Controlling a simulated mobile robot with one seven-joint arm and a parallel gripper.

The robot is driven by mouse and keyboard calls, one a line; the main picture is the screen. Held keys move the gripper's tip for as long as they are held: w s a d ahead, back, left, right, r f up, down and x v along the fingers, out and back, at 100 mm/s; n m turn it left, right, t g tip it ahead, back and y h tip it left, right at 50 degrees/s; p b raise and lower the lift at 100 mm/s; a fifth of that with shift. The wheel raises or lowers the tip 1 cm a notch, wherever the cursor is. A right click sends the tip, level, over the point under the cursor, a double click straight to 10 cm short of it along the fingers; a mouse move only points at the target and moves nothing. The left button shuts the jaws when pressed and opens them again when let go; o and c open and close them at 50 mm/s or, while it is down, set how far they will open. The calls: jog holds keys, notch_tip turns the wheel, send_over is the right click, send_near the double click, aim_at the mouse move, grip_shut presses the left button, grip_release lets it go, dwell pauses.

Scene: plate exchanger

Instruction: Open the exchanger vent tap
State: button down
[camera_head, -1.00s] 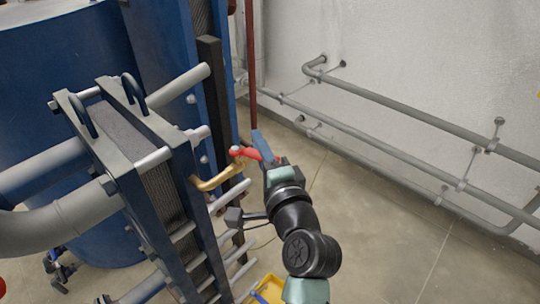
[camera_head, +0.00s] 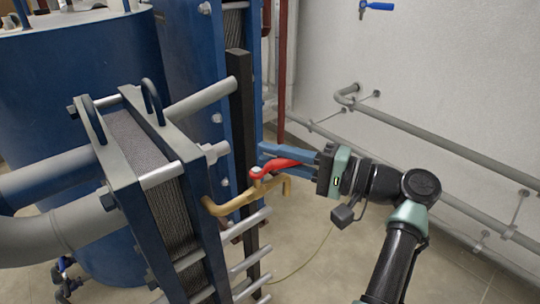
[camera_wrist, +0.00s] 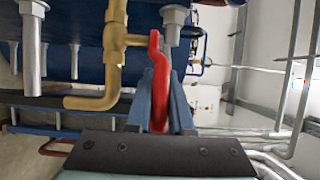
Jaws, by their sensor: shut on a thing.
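The vent tap is a curved brass pipe (camera_head: 228,206) with a red lever handle (camera_head: 276,168), on the front of the nearer plate exchanger (camera_head: 150,160). The lever points right from its pivot, toward my gripper. My gripper (camera_head: 264,154) comes in from the right, its blue fingers at the lever. In the wrist view the red lever (camera_wrist: 158,95) runs down between the blue fingers of my gripper (camera_wrist: 160,82), which are shut on it. The brass tap body (camera_wrist: 112,60) stands just left of them. The fingers hide part of the lever.
A dark upright post (camera_head: 240,120) stands just behind the tap. Steel tie rods (camera_head: 250,225) stick out below it. Grey pipes (camera_head: 430,135) run along the wall at right.

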jog(key=shift+w+a+n+g+y+b, duration=0.25)
jog(key=shift+n+g+b, duration=0.35)
jog(key=shift+g+b, duration=0.2)
jog(key=shift+w+a+n+g+y+b, duration=0.15)
jog(key=shift+n+g+y+b, duration=0.1)
jog(key=shift+n+g+b, duration=0.55)
jog(key=shift+a+g+b, duration=0.1)
jog(key=shift+g+b, duration=0.3)
jog(key=shift+g, duration=0.1)
jog(key=shift+a+r+n+g+b, duration=0.15)
jog(key=shift+a+n+g+b, duration=0.15)
jog(key=shift+n+g+b, duration=0.65)
jog(key=c, duration=0.8)
grip_release()
jog(key=shift+m, duration=0.25)
